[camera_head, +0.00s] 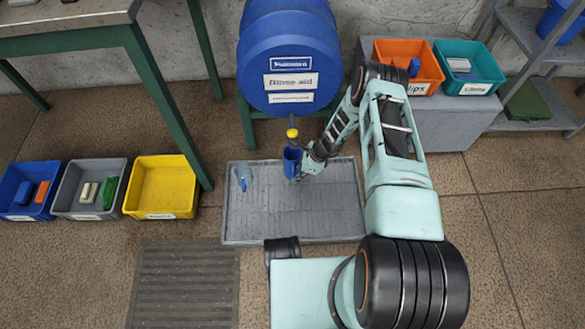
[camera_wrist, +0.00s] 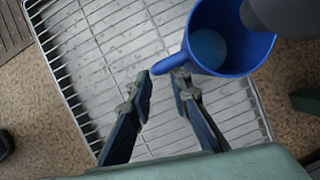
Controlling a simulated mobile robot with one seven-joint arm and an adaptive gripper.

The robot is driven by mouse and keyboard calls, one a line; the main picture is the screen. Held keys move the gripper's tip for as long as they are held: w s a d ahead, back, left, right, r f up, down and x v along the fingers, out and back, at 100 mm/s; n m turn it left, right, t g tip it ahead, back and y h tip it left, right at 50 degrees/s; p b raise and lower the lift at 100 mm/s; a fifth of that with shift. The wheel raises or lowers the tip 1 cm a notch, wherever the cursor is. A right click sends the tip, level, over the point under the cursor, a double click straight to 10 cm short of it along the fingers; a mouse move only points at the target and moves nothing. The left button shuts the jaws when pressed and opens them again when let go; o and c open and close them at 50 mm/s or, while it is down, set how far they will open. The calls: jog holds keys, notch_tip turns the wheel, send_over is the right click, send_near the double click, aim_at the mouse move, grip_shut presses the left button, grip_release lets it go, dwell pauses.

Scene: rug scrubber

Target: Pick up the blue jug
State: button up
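The blue jug (camera_head: 291,161) is upright beneath the yellow-topped tap (camera_head: 292,133) of a large blue drum, over a grey grated tray (camera_head: 232,222). In the wrist view the jug (camera_wrist: 231,64) is seen from above, its mouth open and a paler blue round area inside. Its handle (camera_wrist: 168,64) points toward my gripper (camera_wrist: 162,79). My gripper's two fingers are apart, with the tray's grating visible between them. The handle lies just past the fingertips, and I cannot tell whether they touch it. My gripper (camera_head: 303,172) is close to the jug's right side in the head view.
The blue drum (camera_head: 289,60) stands behind the jug. A small blue item (camera_head: 243,175) lies on the tray's left. Blue (camera_head: 28,188), grey (camera_head: 90,188) and yellow (camera_head: 162,185) bins are at left. Orange (camera_head: 428,60) and teal (camera_head: 487,62) bins sit on a grey cabinet.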

jog(key=b+x, duration=0.1)
jog(key=x, duration=0.3)
jog(key=shift+b, duration=0.3)
jog(key=shift+w+r, duration=0.1)
jog(key=shift+c, duration=0.4)
grip_shut()
